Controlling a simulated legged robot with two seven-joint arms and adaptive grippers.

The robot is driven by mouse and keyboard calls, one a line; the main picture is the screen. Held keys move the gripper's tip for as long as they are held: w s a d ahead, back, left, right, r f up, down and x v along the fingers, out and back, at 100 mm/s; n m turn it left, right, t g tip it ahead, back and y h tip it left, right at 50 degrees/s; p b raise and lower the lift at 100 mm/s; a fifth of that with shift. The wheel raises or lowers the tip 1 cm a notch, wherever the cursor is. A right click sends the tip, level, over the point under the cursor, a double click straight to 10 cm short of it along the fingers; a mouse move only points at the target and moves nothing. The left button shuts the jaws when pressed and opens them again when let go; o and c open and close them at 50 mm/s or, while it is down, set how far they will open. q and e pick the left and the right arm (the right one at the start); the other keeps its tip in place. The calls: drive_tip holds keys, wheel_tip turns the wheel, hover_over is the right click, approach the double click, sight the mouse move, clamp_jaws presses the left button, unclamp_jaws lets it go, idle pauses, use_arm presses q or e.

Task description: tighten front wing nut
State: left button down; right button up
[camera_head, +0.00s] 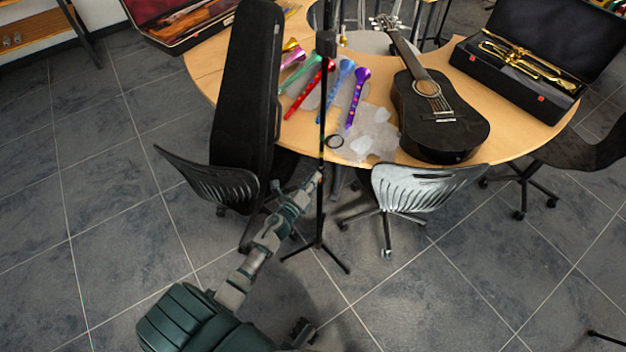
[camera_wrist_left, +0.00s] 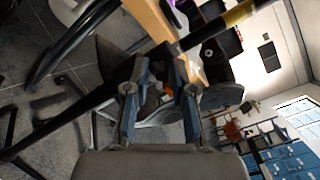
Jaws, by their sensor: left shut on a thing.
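A thin black stand (camera_head: 321,215) stands upright on the floor in front of the table, on a tripod base. My left gripper (camera_head: 317,180) reaches in from the lower left and is shut at the stand's pole, below table height. In the left wrist view, the pole (camera_wrist_left: 66,116) runs diagonally behind the fingertips (camera_wrist_left: 158,72), with a yellowish band toward the upper right. The two fingers point at the pole. The front wing nut is too small and too hidden between the fingertips to make out clearly.
A round wooden table (camera_head: 207,75) holds a black guitar (camera_head: 448,125), coloured horns (camera_head: 357,97) and an open trumpet case (camera_head: 510,75). A tall black case (camera_head: 243,95) leans at left. Chairs (camera_head: 415,187) (camera_head: 212,183) flank the stand. The floor in front is mostly clear.

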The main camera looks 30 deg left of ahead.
use_arm(q)
drive_tip(key=shift+s+f, duration=0.15)
drive_tip(key=shift+f, duration=0.3)
drive_tip(key=c, duration=1)
unclamp_jaws()
drive_tip(key=shift+r, duration=0.1)
drive_tip(key=s, duration=1.1)
drive_tip(key=shift+s+d, duration=0.25)
drive_tip(key=shift+s, duration=0.1)
